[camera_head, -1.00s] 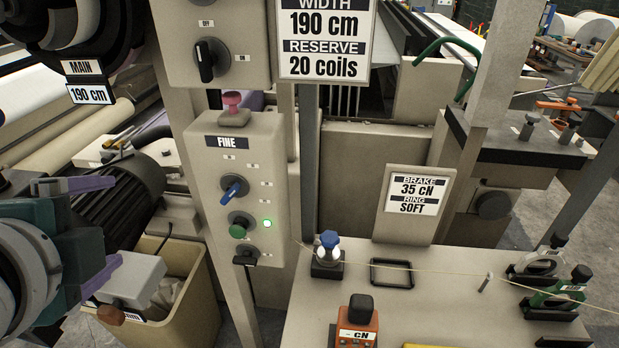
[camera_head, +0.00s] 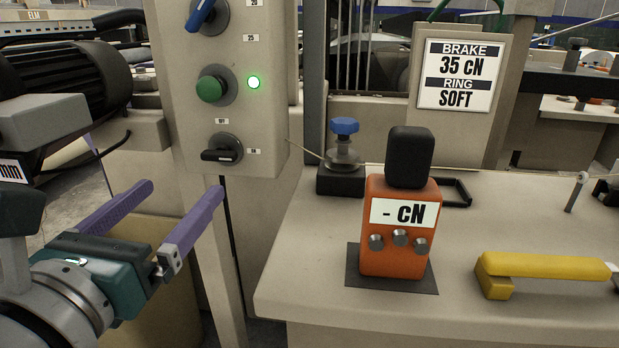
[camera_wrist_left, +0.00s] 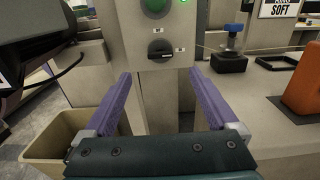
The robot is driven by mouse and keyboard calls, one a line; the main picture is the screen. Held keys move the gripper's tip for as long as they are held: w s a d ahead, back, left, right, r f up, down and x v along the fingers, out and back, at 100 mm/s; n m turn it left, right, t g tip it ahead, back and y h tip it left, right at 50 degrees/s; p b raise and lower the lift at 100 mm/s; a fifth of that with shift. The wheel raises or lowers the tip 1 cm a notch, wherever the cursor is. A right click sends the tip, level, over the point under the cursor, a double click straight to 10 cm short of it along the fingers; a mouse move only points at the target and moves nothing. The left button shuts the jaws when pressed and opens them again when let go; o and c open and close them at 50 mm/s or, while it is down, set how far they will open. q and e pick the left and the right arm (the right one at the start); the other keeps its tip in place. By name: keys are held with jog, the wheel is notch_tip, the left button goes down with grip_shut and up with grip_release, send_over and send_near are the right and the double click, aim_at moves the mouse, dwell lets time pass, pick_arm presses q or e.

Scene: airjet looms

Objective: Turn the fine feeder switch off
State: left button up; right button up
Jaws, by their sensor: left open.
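The fine feeder box (camera_head: 270,120) is a beige panel at the upper left of the head view. Its black rotary switch (camera_head: 222,149) sits at the bottom, with its handle lying sideways between two small labels. A green button (camera_head: 209,89) with a lit green lamp is above it, and a blue knob (camera_head: 200,14) above that. My left gripper (camera_head: 185,206) is open and empty, below and left of the switch, purple fingers apart. In the left wrist view the switch (camera_wrist_left: 160,49) shows ahead, between and beyond the fingertips. My right gripper is not in view.
A beige table (camera_head: 330,270) on the right holds an orange tension meter (camera_head: 399,235), a blue-topped part (camera_head: 344,145) and a yellow-handled tool (camera_head: 545,268). A dark motor (camera_head: 60,80) is at the left. A tan bin (camera_wrist_left: 55,138) stands below left.

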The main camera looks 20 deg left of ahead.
aim_at(216, 155)
pick_arm(q)
jog(key=x, duration=1)
jog(key=shift+d+p, duration=0.1)
jog(key=shift+p, duration=0.2)
jog(key=shift+s, duration=0.1)
jog(key=c, duration=1.4)
